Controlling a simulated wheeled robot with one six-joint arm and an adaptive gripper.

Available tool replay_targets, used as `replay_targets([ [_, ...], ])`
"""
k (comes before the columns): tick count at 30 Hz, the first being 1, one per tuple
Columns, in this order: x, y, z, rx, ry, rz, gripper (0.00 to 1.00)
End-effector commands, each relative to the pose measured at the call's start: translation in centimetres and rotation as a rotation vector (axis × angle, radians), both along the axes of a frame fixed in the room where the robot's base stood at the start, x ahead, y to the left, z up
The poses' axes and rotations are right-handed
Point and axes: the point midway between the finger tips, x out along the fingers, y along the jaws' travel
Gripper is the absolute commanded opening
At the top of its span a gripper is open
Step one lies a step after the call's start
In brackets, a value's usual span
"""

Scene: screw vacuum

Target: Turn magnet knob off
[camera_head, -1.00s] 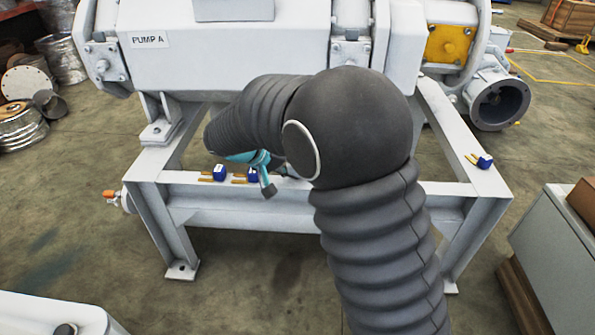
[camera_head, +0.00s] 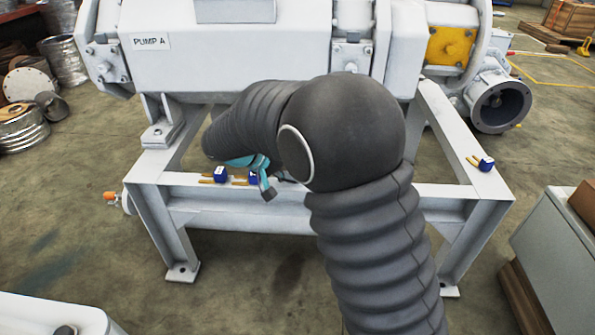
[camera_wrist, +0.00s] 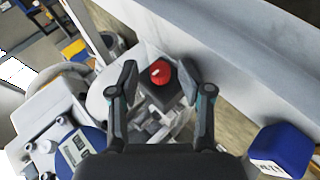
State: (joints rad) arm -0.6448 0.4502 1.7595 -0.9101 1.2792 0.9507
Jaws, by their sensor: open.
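A round red knob (camera_wrist: 160,72) sits on top of a dark block (camera_wrist: 158,98) in the wrist view. My gripper (camera_wrist: 158,80) is open, with one finger on each side of the knob. I cannot tell whether either finger touches it. In the head view my gripper (camera_head: 262,182) shows only in part, at the frame's front beam; my arm hides the rest of it and the knob.
Small blue blocks with brass-coloured prongs (camera_head: 219,174) (camera_head: 486,164) sit on the white frame (camera_head: 330,194) below pump A (camera_head: 270,50). A blue block (camera_wrist: 285,148) lies close to the right of my gripper. A grey cabinet (camera_head: 560,250) stands at the right.

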Motion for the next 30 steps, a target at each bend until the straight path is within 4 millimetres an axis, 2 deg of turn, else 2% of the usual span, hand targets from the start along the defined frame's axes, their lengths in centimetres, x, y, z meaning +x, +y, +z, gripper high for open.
replay_targets([
  [8,-0.4,0.9,0.8,0.001,0.0,0.001,0.49],
  [21,-2.5,4.8,4.5,0.001,-0.002,0.001,0.49],
  [30,-2.9,5.4,5.2,0.0,0.001,-0.001,0.49],
])
